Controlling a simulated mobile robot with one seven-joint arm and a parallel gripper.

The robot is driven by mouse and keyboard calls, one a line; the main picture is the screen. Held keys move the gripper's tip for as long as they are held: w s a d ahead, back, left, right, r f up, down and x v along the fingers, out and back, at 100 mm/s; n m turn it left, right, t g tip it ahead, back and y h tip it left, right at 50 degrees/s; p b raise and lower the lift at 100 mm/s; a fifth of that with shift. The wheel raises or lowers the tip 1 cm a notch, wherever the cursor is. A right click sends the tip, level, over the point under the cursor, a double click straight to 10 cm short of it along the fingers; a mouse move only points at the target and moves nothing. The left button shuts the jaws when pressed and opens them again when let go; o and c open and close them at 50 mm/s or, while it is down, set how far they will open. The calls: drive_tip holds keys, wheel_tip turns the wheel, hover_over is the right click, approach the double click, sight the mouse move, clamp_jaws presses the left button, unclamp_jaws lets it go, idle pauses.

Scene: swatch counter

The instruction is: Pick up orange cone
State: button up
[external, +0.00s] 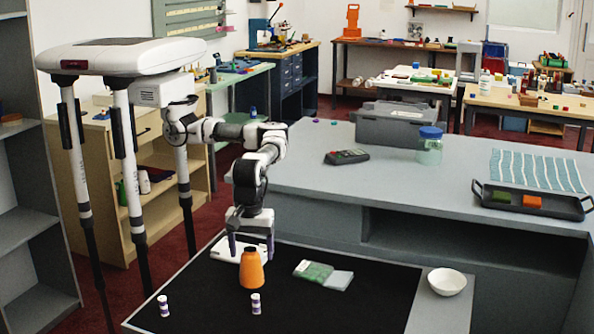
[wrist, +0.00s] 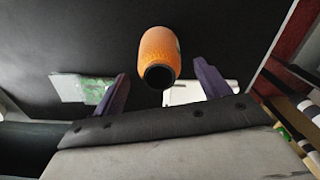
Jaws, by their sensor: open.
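The orange cone (external: 252,268) is a rounded, tapering orange body with a dark top, standing upright on the black mat (external: 200,300) in the external view. In the wrist view the orange cone (wrist: 158,56) lies beyond and between the fingertips, its dark top facing the camera. My gripper (external: 252,245) is above and behind the cone in the external view, pointing down. In the wrist view my gripper (wrist: 160,82) has its purple fingers spread wide, with nothing visibly held. I cannot tell the exact gap between fingers and cone.
A white flat item (external: 226,250) lies behind the cone. A green-and-grey packet (external: 322,274) lies to its right. Two small white-and-purple cylinders (external: 255,304) (external: 163,306) stand in front. A white bowl (external: 446,281) is at the right. The mat's front right is clear.

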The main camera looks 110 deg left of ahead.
sight(251, 267)
drive_tip(key=shift+d+f+p, duration=0.2)
drive_tip(key=shift+f+p, duration=0.3)
drive_tip(key=shift+f, duration=0.85)
drive_tip(key=shift+d+f+p, duration=0.2)
drive_tip(key=shift+f+p, duration=0.25)
drive_tip(key=shift+f, duration=0.85)
drive_tip(key=c, duration=1.1)
drive_tip(key=shift+r, duration=0.1)
